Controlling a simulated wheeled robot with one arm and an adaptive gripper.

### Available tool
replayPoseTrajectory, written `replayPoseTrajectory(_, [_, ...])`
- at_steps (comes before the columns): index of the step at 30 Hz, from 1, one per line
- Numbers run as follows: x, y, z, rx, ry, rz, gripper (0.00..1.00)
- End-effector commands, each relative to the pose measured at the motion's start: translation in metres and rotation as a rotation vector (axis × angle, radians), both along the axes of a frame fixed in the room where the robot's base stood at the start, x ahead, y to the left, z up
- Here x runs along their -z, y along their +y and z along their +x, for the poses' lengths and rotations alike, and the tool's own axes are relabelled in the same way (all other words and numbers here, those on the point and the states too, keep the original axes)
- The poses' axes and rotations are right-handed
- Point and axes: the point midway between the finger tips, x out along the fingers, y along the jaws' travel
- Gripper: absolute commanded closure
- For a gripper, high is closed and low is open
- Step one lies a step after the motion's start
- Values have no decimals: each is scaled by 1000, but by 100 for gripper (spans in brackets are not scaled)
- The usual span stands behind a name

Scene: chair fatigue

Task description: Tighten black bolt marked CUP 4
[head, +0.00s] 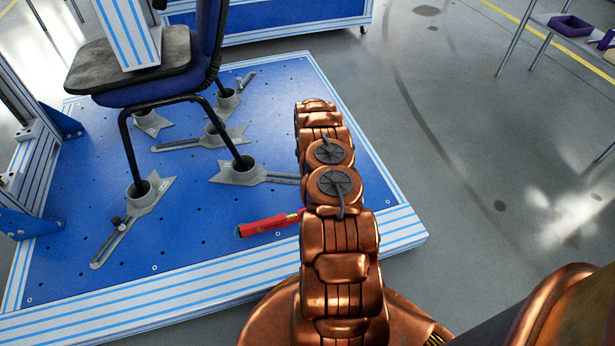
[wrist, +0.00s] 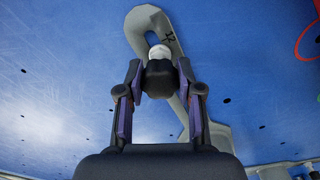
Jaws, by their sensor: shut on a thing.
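In the wrist view, my gripper (wrist: 160,76) has both fingers closed against the sides of a black bolt head (wrist: 160,84). A rounded whitish end (wrist: 160,52) shows just beyond it. The bolt is over a grey slotted clamp bar (wrist: 150,19), which bends around it and runs to the lower right. In the head view, my arm hides the gripper and the end of the right cup's bar (head: 282,179); that cup (head: 243,169) holds a chair leg. Another black bolt (head: 117,222) shows on the front left bar.
The blue chair (head: 150,97) stands on a blue perforated platform (head: 200,215) with several grey cups. A red tool (head: 268,225) lies on the platform left of my arm.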

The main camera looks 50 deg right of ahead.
Motion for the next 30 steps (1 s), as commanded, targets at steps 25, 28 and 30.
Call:
replayPoseTrajectory(25, [0,0,0,352,0,0,51])
replayPoseTrajectory(28, [0,0,0,352,0,0,41])
replayPoseTrajectory(30, [0,0,0,351,0,0,40])
